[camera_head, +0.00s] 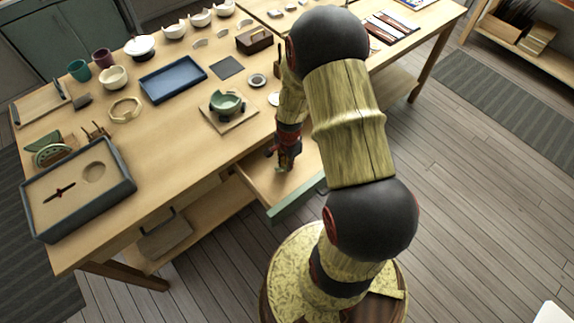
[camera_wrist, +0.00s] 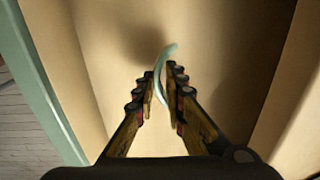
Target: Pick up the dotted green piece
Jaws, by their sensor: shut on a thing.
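The green piece (camera_wrist: 160,62) is a thin, curved, pale green sliver in the wrist view. My gripper (camera_wrist: 161,75) is shut on it, with the piece standing between the fingertips and its upper end sticking out past them. No dots can be made out on it at this size. In the head view my gripper (camera_head: 283,166) points down into the open drawer (camera_head: 256,176). The piece is too small to tell clearly there. Whether it touches the drawer floor cannot be told.
The drawer's green front (camera_head: 297,205) and side walls stand close around my gripper. On the table above are a green bowl (camera_head: 226,103) on a board, a blue tray (camera_head: 173,78) and a grey-rimmed sand tray (camera_head: 120,190). Bare tabletop lies left of the drawer.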

